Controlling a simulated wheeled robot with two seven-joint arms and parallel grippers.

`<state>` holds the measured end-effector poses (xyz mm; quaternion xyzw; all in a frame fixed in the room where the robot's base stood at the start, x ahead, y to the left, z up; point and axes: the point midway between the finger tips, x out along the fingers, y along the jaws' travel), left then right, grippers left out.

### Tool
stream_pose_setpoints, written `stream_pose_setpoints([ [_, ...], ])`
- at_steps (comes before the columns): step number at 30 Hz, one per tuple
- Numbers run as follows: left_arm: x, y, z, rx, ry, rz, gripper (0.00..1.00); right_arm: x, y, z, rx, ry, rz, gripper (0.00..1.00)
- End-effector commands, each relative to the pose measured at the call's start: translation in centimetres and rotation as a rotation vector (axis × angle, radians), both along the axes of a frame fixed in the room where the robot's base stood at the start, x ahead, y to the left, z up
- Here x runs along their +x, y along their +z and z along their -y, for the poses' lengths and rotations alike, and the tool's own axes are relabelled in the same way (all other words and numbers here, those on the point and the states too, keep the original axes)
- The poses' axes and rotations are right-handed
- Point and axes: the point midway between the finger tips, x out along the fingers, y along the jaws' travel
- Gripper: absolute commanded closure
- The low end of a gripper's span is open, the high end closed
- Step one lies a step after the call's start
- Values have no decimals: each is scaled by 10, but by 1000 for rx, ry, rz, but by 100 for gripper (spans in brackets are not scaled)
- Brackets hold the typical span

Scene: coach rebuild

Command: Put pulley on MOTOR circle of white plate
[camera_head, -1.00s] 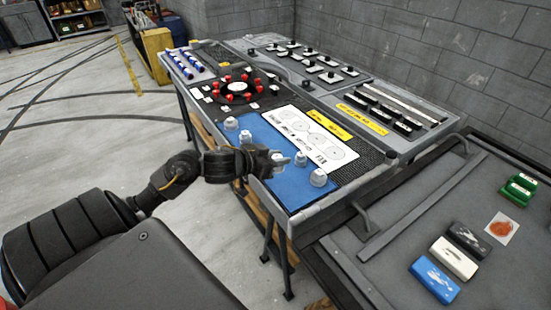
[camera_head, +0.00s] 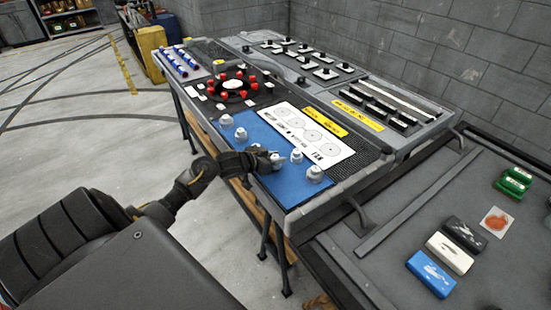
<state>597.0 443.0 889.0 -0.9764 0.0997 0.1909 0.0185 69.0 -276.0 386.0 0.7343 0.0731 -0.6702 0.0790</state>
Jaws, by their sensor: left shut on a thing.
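Several grey-white pulleys stand on the blue mat (camera_head: 290,190), with one at its far left end (camera_head: 226,120) and one at its near right end (camera_head: 315,174). My left gripper (camera_head: 274,159) is over the middle of the mat, shut on a pulley (camera_head: 278,160) that its fingers partly cover. I cannot tell whether this pulley touches the mat. The white plate (camera_head: 308,132) lies flat just behind the mat and has several printed circles, all looking empty. "FAN" reads at its near right end; the other lettering is too small to read. My right gripper is out of view.
A round black part with red knobs (camera_head: 232,86) lies behind the left end of the mat. Yellow labels (camera_head: 358,116) and rows of black parts fill the bench behind. A grey side table (camera_head: 400,225) at right holds coloured boxes.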

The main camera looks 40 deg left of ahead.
Motion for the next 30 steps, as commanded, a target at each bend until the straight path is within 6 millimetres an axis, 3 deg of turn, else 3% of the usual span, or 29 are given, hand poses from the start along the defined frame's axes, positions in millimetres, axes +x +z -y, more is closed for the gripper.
stream_pose_setpoints([
  [14, 0, -10, 0, 1, 1, 1, 97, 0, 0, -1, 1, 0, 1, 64],
  [15, 0, -10, 0, 1, 1, 1, 68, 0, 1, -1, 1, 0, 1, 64],
  [19, 0, -10, 0, 1, 1, 1, 51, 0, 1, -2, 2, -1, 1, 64],
  [30, -3, -6, -1, 2, 0, 0, 51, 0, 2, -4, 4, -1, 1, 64],
])
